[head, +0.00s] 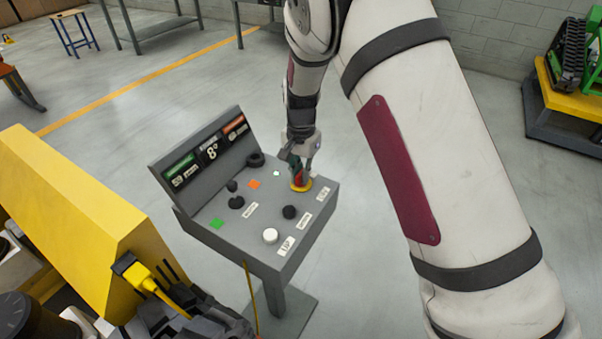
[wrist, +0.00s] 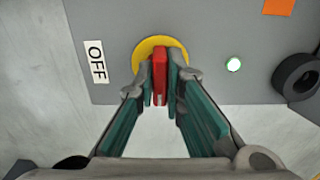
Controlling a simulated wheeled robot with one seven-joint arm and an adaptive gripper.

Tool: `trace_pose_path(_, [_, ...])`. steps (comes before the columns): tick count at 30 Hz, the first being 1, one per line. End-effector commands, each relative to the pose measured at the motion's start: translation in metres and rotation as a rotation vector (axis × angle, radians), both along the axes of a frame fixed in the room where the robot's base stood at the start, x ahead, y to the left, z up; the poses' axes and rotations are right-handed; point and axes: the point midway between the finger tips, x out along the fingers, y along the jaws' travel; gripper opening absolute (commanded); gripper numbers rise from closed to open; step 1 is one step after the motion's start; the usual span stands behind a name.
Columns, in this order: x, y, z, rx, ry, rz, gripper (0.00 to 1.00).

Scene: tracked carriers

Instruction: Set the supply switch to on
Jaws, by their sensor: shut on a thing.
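The supply switch is a red handle (wrist: 159,80) on a round yellow plate (wrist: 147,45), set in the grey console top. In the wrist view my gripper (wrist: 160,88) is shut on the red handle, one finger on each side of it. A label reading OFF (wrist: 95,62) lies to the left of the yellow plate. A small lit green-white lamp (wrist: 234,64) is to its right. In the head view my gripper (head: 301,176) comes down from above onto the yellow plate (head: 301,187) at the console's right corner, and its fingers hide part of the red handle.
The console (head: 190,202) carries a display panel (head: 211,150), a joystick (head: 235,201), a white knob (head: 270,236), black knobs (head: 289,212) and colored squares. A black ring-like knob (wrist: 297,77) is right of the lamp. A yellow machine (head: 75,205) stands left; open floor lies behind.

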Motion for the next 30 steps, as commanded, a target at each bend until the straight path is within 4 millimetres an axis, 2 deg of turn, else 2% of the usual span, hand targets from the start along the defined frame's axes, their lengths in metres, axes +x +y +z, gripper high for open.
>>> trace_pose_path(1, [0.0,0.0,0.0,0.0,0.0,0.001,0.12])
trace_pose_path(3, [0.0,0.0,0.0,0.0,0.0,0.001,0.28])
trace_pose_path(4, [0.0,0.0,0.0,0.0,0.0,0.001,0.3])
trace_pose_path(12, [0.0,0.0,0.0,0.0,0.0,0.001,0.3])
trace_pose_path(16, [0.001,0.0,0.007,0.001,-0.002,0.002,0.3])
trace_pose_path(20, [0.001,0.001,0.027,0.001,-0.003,0.002,0.3])
trace_pose_path(30, [0.001,0.001,0.094,0.001,-0.003,0.001,0.3])
